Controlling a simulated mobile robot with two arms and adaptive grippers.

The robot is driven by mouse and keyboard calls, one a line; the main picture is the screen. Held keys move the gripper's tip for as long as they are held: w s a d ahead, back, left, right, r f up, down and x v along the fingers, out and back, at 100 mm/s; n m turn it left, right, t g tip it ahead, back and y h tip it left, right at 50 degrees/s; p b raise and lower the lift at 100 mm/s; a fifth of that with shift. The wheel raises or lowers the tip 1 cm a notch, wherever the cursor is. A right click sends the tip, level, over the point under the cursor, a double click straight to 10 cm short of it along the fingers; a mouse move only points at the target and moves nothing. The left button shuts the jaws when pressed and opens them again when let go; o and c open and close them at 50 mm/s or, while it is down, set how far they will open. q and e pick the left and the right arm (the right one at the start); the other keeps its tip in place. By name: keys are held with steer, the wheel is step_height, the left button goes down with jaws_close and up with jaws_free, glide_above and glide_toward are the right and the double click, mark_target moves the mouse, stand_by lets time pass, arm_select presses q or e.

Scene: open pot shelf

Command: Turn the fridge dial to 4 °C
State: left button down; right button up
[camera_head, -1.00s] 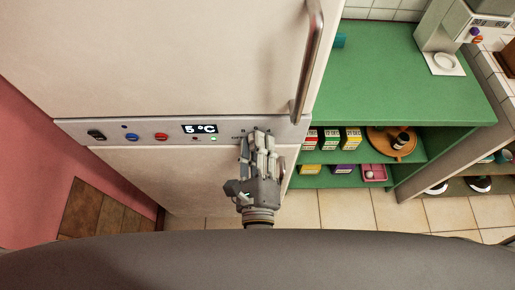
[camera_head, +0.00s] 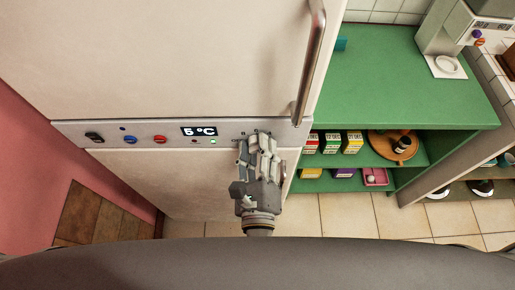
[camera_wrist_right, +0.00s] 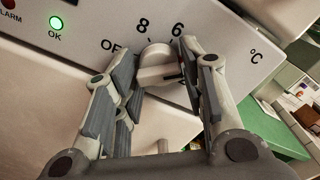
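The fridge dial (camera_wrist_right: 155,65) is a pale round knob on the fridge's control strip, with OFF, 8 and 6 printed around it in the right wrist view. The display (camera_head: 199,131) reads 5 °C. My right gripper (camera_head: 258,142) is at the dial and covers it in the head view. In the right wrist view, its two fingers (camera_wrist_right: 155,60) stand apart, one on each side of the dial. Whether the pads touch it is hard to tell. The lower numbers are hidden behind the right finger. My left gripper is not in view.
The control strip also has a black switch (camera_head: 94,138), a blue knob (camera_head: 130,140), a red knob (camera_head: 161,139) and a lit green OK light (camera_wrist_right: 56,23). A long vertical handle (camera_head: 312,65) stands above the gripper. A green shelf (camera_head: 400,80) is at the right.

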steer(key=shift+o, duration=1)
steer(key=shift+s, duration=0.1)
steer(key=s, duration=0.7)
steer(key=shift+s, duration=0.15)
